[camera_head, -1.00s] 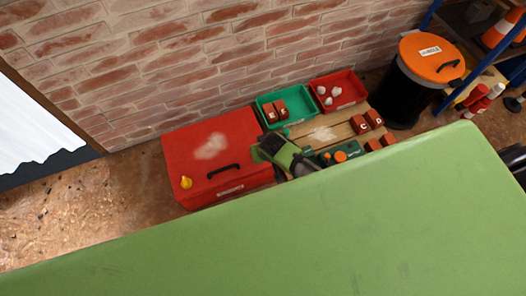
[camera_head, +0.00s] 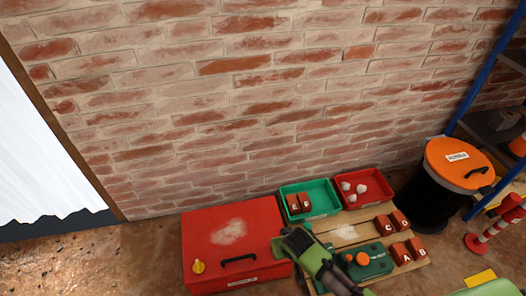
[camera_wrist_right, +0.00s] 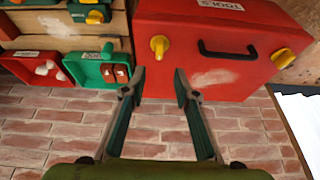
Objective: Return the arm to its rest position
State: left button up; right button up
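My right gripper (camera_head: 292,240) shows in the head view, green and dark, in front of the wooden pallet and by the right end of a closed red toolbox (camera_head: 207,262). In the right wrist view the two fingers of this gripper (camera_wrist_right: 160,77) are apart with nothing between them. The toolbox, with a black handle and yellow latches, shows beyond the fingertips there, upside down. My left gripper is in neither view.
A green tray (camera_head: 318,186) with red blocks and a red tray (camera_head: 377,202) with pale lumps stand by the brick wall (camera_head: 270,100). Lettered red blocks and a green tool case (camera_head: 375,262) lie on the pallet (camera_head: 345,236). An orange-lidded black bin (camera_head: 425,205) stands to the right, beside blue-framed shelving.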

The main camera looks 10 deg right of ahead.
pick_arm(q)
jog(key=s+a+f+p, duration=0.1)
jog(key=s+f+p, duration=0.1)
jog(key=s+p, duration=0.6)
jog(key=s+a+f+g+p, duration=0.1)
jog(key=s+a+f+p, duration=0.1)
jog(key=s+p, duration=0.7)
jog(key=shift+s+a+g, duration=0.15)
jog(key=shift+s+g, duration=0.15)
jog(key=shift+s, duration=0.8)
pick_arm(e)
jog(key=s+d+f+g, duration=0.1)
jog(key=s+d+f, duration=0.2)
jog(key=s, duration=0.9)
jog(key=s+d+f+n+g, duration=0.1)
jog(key=s+d+f, duration=0.1)
jog(key=s, duration=1.1)
jog(key=s+d+f+n+g, duration=0.1)
jog(key=s+d+f, duration=0.2)
jog(key=s, duration=1)
jog(key=shift+d+f+g, duration=0.3)
jog(key=shift+d, duration=0.05)
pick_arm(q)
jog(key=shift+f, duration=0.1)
pick_arm(e)
jog(key=shift+c, duration=0.3)
